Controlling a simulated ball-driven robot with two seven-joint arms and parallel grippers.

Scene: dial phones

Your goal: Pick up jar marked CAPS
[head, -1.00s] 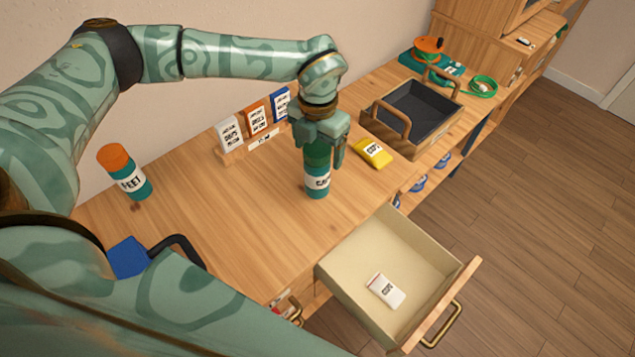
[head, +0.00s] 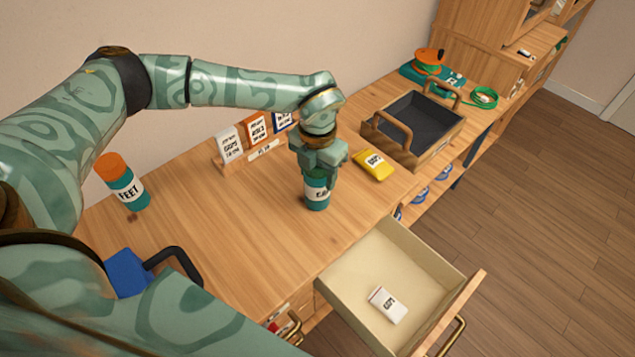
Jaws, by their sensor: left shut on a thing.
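A teal jar (head: 317,196) with a white label stands upright on the wooden desk; its lettering is partly unreadable now. My left gripper (head: 318,170) is over it from above, shut on its upper part, which the fingers hide. I cannot tell whether the jar's base is touching the desk. A second teal jar (head: 127,188) with an orange lid and a label ending in EET stands at the left of the desk. My right gripper is not in view.
An open drawer (head: 440,280) holds a white packet (head: 387,305). A yellow packet (head: 373,165) lies right of the gripper, near a handled tray (head: 430,150). Cards (head: 256,130) stand behind. A blue object (head: 125,272) is at lower left.

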